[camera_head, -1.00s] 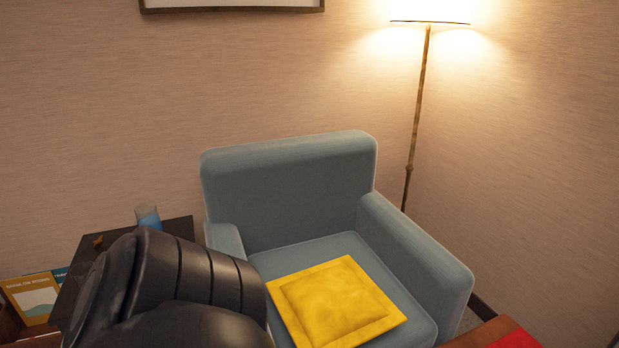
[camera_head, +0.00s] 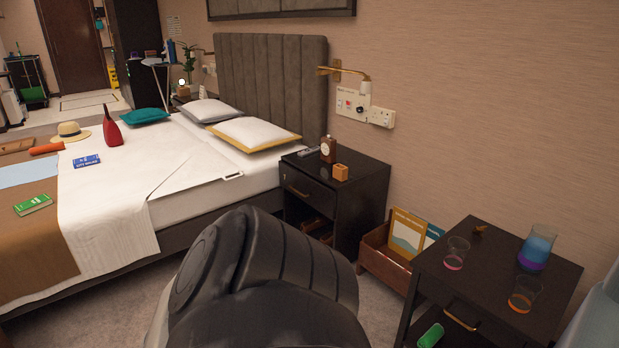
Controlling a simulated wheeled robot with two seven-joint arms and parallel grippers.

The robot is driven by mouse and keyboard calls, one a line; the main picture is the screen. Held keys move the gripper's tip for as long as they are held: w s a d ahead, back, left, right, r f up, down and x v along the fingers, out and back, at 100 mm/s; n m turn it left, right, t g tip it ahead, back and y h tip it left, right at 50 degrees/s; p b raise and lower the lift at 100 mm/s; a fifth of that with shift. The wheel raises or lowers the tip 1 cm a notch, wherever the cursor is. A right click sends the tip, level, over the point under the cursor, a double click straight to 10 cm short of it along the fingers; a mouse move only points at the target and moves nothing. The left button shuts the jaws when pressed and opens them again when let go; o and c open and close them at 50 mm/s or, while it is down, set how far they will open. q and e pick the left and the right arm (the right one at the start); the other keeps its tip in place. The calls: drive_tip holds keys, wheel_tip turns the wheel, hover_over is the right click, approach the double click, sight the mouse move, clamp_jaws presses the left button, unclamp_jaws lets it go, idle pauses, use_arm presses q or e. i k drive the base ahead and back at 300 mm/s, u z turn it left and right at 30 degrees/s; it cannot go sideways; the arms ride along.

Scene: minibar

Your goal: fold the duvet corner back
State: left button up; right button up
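The white duvet (camera_head: 105,210) lies over the bed and hangs down its near side. Its upper edge near the pillows shows a slanted crease and a flap-like line, and I cannot tell whether that corner is turned back. A strip of white sheet (camera_head: 210,202) shows at the bed's near side by the nightstand. Two white pillows, one with a yellow edge (camera_head: 253,134) and one with a grey edge (camera_head: 209,110), lie at the headboard. A dark link of my own arm fills the bottom middle. Neither gripper shows.
On the bed are a red bottle-shaped thing (camera_head: 112,128), a straw hat (camera_head: 70,131), a blue booklet (camera_head: 86,161) and a teal cushion (camera_head: 144,116). A dark nightstand (camera_head: 345,212) stands beside the bed. A side table (camera_head: 480,262) with glasses stands at right. Carpet shows between.

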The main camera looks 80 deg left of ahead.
sight(207, 164)
drive_tip(key=u, duration=3.25)
drive_tip(key=i, duration=3.75)
drive_tip(key=u, duration=0.05)
